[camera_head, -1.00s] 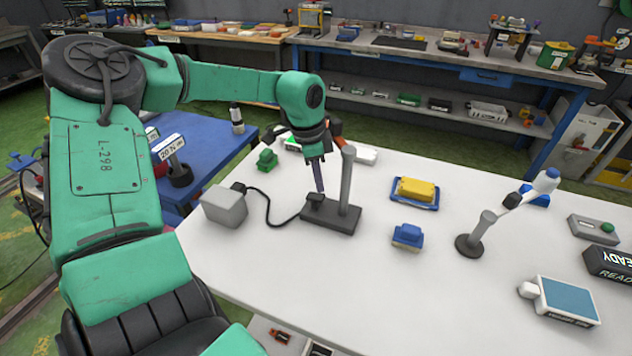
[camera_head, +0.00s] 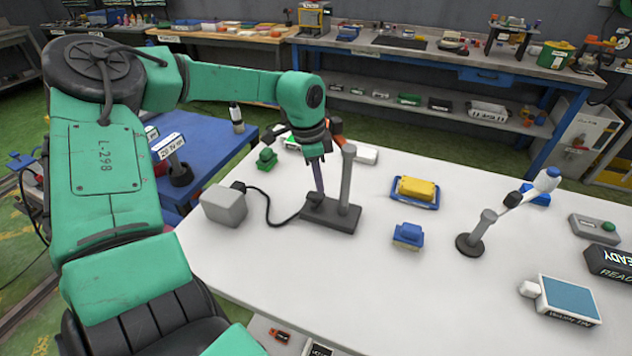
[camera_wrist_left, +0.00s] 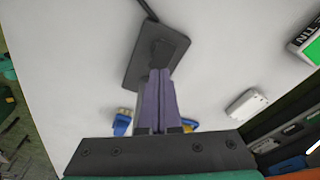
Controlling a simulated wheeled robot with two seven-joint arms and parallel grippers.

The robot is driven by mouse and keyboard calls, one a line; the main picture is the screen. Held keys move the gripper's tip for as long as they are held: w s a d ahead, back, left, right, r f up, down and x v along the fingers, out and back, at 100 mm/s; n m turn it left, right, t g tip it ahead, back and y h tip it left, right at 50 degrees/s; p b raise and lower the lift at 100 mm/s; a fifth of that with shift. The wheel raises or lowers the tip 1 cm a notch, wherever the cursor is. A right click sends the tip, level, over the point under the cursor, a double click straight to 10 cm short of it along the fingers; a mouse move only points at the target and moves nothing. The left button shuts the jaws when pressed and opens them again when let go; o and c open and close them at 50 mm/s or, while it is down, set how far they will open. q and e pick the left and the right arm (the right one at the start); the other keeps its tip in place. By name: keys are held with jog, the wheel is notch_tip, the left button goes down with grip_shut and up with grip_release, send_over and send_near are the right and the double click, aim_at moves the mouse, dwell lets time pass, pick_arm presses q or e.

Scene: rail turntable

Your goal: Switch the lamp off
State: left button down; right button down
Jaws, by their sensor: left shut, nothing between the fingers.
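The lamp is a dark rectangular base (camera_head: 336,220) with an upright grey post (camera_head: 348,182), standing on the white table. An orange part near the post top is partly behind my gripper, and I cannot tell whether it glows. A low dark block, seemingly the switch (camera_head: 313,199), sits on the base's left end. My left gripper (camera_head: 319,190) is shut and empty, pointing down with its tips at this block; contact is unclear. The left wrist view shows the shut fingers (camera_wrist_left: 158,72) overlapping the block on the dark base (camera_wrist_left: 147,58). My right gripper is not in view.
A black cable joins the base to a grey box (camera_head: 224,204). A yellow block on a blue tray (camera_head: 415,191), a blue block (camera_head: 408,236) and a round-footed stand (camera_head: 470,243) are to the right. The white table's front middle is clear.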

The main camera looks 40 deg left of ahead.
aim_at(318, 195)
pick_arm(q)
jog(key=shift+d+f+b, duration=0.1)
jog(key=shift+f+b, duration=0.9)
jog(key=shift+f, duration=0.05)
dwell(0.4)
jog(key=shift+r+p, duration=1.95)
jog(key=shift+r, duration=1.6)
